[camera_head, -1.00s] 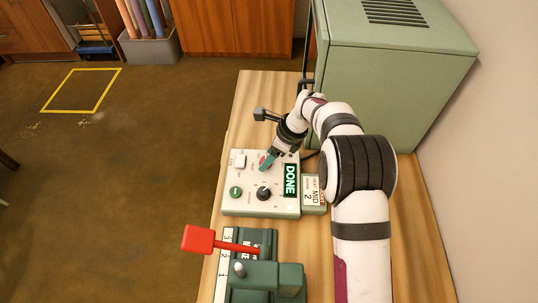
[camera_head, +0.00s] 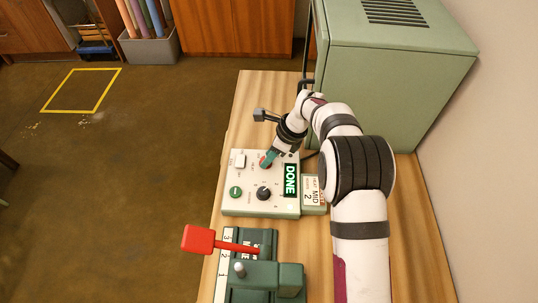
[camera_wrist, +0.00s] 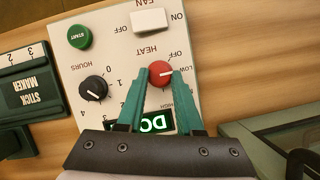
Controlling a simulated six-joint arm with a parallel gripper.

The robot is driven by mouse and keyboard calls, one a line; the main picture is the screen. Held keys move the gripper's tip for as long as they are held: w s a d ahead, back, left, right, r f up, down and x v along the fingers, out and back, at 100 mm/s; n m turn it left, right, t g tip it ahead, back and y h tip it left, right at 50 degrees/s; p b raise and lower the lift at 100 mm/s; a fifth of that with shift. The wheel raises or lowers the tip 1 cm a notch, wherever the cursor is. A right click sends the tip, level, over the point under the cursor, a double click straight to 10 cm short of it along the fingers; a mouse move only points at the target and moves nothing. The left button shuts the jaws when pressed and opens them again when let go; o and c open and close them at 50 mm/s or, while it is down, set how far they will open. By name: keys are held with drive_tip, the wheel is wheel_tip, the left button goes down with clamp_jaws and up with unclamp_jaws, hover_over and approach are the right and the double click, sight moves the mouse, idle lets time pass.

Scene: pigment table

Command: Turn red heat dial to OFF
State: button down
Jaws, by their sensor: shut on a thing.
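The red heat dial (camera_wrist: 161,73) sits on the cream control panel (camera_wrist: 112,58), under HEAT, with OFF, LOW and HIGH marked around its right side. Its white pointer line points right, roughly towards LOW. My gripper (camera_wrist: 161,75) has its teal fingers on both sides of the dial and is shut on it. In the head view my gripper (camera_head: 266,161) reaches down to the panel's upper right and largely covers the dial.
The panel also holds a green START button (camera_wrist: 79,37), a black HOURS knob (camera_wrist: 93,88), a white FAN switch (camera_wrist: 149,19) and a lit DONE display (camera_head: 291,181). A red-handled lever (camera_head: 199,239) stands in front. A green cabinet (camera_head: 390,70) is behind.

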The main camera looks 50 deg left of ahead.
drive_tip(key=n+g+h, duration=0.1)
drive_tip(key=n, duration=0.3)
drive_tip(key=shift+w+a, duration=0.15)
drive_tip(key=n, duration=0.2)
drive_tip(key=n+h, duration=0.1)
drive_tip(key=n, duration=0.1)
drive_tip(key=shift+a+g+h, duration=0.1)
drive_tip(key=shift+g+h, duration=0.2)
drive_tip(key=shift+g, duration=0.1)
drive_tip(key=shift+n, duration=0.4)
drive_tip(key=c, duration=0.6)
unclamp_jaws()
drive_tip(key=shift+o, duration=0.2)
